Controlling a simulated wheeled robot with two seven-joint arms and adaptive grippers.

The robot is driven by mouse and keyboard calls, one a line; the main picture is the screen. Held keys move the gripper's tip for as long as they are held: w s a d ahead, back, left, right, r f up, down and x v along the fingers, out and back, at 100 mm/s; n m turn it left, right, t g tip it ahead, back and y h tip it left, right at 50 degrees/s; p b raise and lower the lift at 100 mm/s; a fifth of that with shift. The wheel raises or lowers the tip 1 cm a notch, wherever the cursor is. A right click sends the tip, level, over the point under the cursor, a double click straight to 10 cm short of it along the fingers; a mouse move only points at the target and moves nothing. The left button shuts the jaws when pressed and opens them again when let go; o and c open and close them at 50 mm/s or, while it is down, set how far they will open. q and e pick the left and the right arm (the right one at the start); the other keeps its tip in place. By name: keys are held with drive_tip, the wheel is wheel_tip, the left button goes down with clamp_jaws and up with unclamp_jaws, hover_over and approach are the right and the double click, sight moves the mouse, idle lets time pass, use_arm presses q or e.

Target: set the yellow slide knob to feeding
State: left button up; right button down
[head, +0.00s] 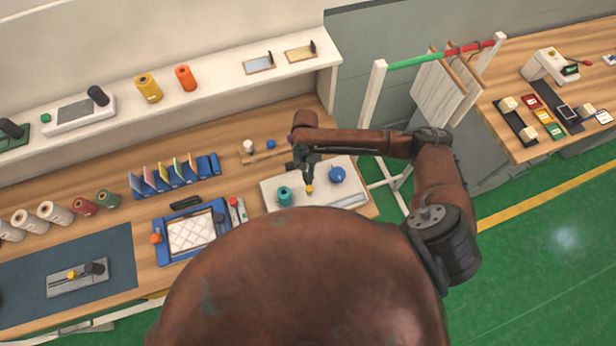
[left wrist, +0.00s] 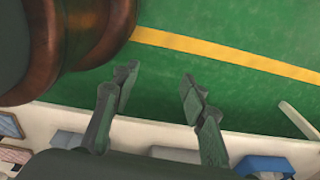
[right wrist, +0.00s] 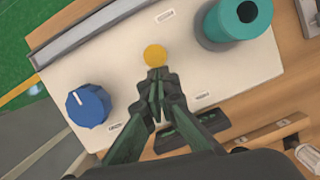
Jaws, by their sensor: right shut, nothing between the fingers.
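The yellow slide knob (head: 309,189) sits on a pale control panel (head: 272,202) on the wooden bench. In the right wrist view the round yellow knob (right wrist: 155,55) lies just beyond my fingertips. My right gripper (head: 307,180) is shut and empty over the panel, its tips (right wrist: 157,76) close beside the knob; whether they touch it I cannot tell. Small labels (right wrist: 203,97) on the panel are too small to read, and the slide's track is not clear. My left gripper (left wrist: 157,88) is open and empty above the green floor and is not seen in the head view.
A blue dial (right wrist: 88,105) and a teal spool (right wrist: 238,22) stand on the panel, either side of the knob. A blue frame with a quilted pad (head: 190,234) lies left of the panel.

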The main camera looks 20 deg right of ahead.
use_arm(q)
wheel_tip(320, 180, up, 7)
drive_tip(key=w+p, duration=0.2)
drive_tip(key=p, duration=0.4)
drive_tip(key=shift+f, duration=0.15)
use_arm(e)
drive_tip(key=v, duration=0.9)
drive_tip(key=shift+r, duration=0.4)
drive_tip(key=shift+a, duration=0.1)
